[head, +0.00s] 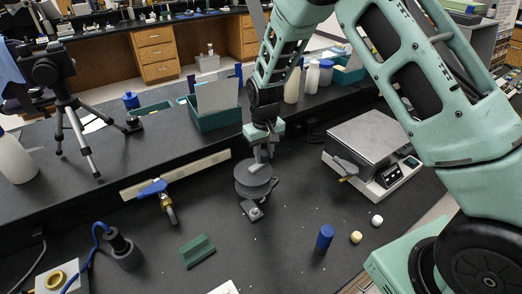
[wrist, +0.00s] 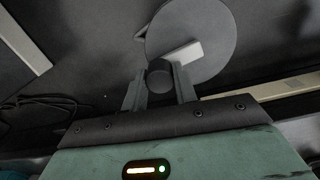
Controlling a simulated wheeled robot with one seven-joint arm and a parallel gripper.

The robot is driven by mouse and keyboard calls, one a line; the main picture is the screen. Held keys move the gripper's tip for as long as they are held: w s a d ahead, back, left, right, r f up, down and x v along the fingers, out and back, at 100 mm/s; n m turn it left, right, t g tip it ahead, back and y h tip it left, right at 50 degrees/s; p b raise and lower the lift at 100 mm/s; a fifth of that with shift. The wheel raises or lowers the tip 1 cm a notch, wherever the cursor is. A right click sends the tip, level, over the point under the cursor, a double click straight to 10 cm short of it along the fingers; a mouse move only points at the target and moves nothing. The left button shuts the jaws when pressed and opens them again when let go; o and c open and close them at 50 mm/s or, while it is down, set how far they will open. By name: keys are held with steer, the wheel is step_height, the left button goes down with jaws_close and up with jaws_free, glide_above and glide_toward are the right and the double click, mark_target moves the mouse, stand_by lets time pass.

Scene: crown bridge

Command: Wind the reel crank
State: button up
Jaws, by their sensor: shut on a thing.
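The reel (head: 245,190) is a grey disc on a dark base on the black bench, near the middle of the head view. In the wrist view the reel's round face (wrist: 215,30) shows at the top, with a pale crank arm (wrist: 186,54) across it. A dark round crank knob (wrist: 159,74) sits between my two fingers. My gripper (head: 259,167) is over the reel and shut on that knob; in the wrist view the fingers of my gripper (wrist: 159,88) stand on either side of it. The fingertips partly hide the crank in the head view.
A scale (head: 368,142) stands right of the reel. A blue-handled valve (head: 154,189), a green block (head: 198,250) and a blue cylinder (head: 325,237) lie around it. A teal bin (head: 215,120) stands behind.

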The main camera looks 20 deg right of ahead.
mark_target(266, 154)
steer(key=shift+s+d+m, duration=0.1)
steer(key=shift+s+m, duration=0.3)
steer(key=shift+m, duration=0.7)
steer(key=o, duration=1)
step_height(266, 154, up, 18)
steer(key=shift+f+b, duration=0.25)
steer(key=shift+b, duration=0.35)
